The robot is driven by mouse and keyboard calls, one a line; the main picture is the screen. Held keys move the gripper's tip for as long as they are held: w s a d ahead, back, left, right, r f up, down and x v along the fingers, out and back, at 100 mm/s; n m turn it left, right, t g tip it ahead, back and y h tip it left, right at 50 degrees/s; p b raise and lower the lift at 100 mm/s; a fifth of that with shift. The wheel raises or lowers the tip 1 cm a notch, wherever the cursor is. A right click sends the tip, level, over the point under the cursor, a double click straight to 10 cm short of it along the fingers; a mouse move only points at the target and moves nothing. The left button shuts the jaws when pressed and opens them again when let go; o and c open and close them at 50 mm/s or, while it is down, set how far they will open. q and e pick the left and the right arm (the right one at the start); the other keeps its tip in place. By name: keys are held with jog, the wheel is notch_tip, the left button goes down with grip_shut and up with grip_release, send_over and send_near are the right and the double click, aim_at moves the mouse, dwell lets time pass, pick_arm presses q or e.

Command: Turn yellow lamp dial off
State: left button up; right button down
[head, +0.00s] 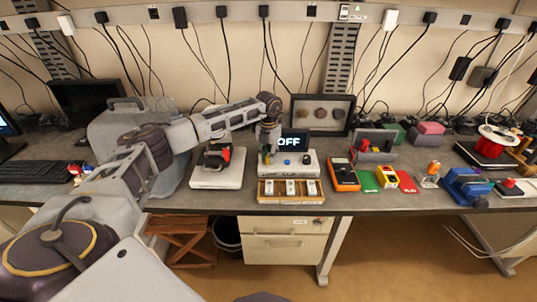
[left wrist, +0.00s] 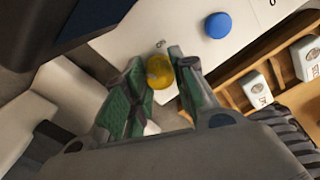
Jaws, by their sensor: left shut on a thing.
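The white dial box (head: 308,168) stands on the bench, with a dark screen (head: 292,143) behind it reading "OFF". My left gripper (head: 268,155) points down at the left part of the box. In the left wrist view, the yellow dial (left wrist: 159,72) sits between the fingertips of my left gripper (left wrist: 163,80), which is shut on it. The blue dial (left wrist: 218,25) is beside it, free of the fingers; it also shows in the head view (head: 287,161). In the head view the gripper hides the yellow dial. My right gripper is not in view.
A wooden tray (head: 291,199) with several white blocks stands directly in front of the box. An orange multimeter (head: 344,175) is close on the right. A white-based device with a red part (head: 217,180) is on the left. A framed case (head: 322,98) stands behind.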

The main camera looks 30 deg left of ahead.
pick_arm(q)
jog(key=shift+r+n+p, duration=0.1)
jog(key=shift+n+p, duration=0.5)
jog(key=shift+n, duration=1.9)
jog(key=o, duration=1.1)
jog(key=shift+r, duration=5.95)
